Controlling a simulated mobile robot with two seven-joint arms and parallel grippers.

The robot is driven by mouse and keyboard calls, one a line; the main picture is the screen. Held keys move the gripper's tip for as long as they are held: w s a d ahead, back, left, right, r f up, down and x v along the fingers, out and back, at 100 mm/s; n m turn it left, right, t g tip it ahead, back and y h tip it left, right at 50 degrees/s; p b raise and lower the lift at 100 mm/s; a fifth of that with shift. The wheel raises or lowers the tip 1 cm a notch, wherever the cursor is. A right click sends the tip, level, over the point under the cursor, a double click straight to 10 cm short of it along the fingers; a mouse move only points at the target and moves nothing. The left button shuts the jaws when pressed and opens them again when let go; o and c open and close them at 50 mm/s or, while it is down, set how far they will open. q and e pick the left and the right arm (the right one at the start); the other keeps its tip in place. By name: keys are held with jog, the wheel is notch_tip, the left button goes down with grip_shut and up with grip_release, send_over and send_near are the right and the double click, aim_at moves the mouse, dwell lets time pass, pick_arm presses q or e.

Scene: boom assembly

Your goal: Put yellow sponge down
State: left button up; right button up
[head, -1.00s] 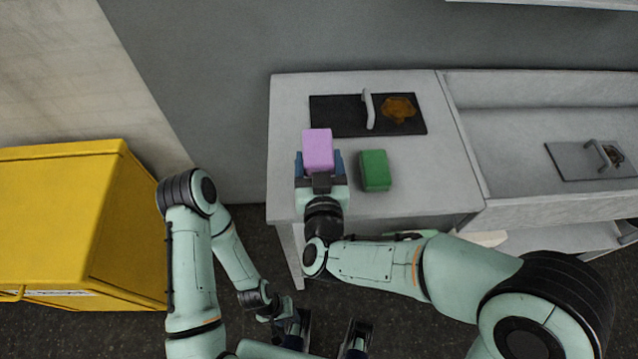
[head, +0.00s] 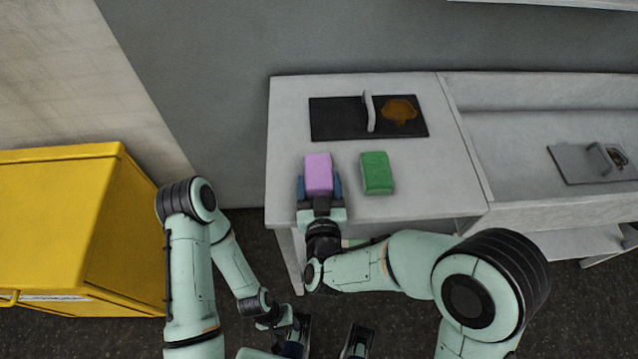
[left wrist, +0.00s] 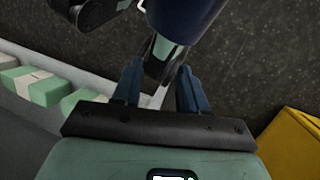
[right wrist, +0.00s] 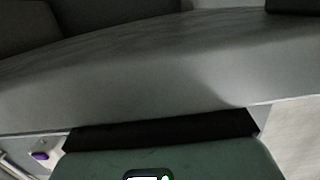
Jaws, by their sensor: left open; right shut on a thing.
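I see no yellow sponge in any view. My right gripper (head: 319,188) is shut on a pink-purple sponge-like block (head: 318,172), at the front left part of the grey counter (head: 430,205). Whether the block touches the counter is unclear. A green block (head: 377,173) lies on the counter just right of it, apart from it. In the right wrist view a grey surface fills most of the picture, and the fingers and held block cannot be made out. My left gripper (head: 330,336) is open and empty low in the head view; its blue fingers (left wrist: 160,88) show spread in the left wrist view.
A black board (head: 340,120) with a pale upright handle and an orange-brown patch (head: 399,110) lies behind the blocks. A lower grey surface with a grey plate (head: 590,165) is at right. A yellow bin (head: 60,215) stands at left. The counter's right front is clear.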

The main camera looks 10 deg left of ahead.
jog(key=o, duration=1.1)
jog(key=shift+s+r+p, duration=0.1)
jog(key=shift+r+p, duration=0.15)
jog(key=shift+p, duration=0.15)
jog(key=b+v, duration=0.1)
jog(key=v, duration=0.5)
jog(key=shift+s+f+b, duration=0.1)
jog(key=shift+s+b, duration=0.05)
jog(key=shift+b, duration=0.25)
pick_arm(q)
jog(key=w+a+f+t+y+b, duration=0.1)
jog(key=w+a+f+t+b, duration=0.2)
jog(key=w+f+b, duration=0.6)
jog(key=shift+a+f+n+b, duration=0.15)
jog(key=shift+f+n+b, duration=0.25)
jog(key=shift+f, duration=0.5)
pick_arm(e)
jog(key=v, duration=0.5)
jog(key=shift+s+d, duration=0.15)
jog(key=shift+s, duration=0.1)
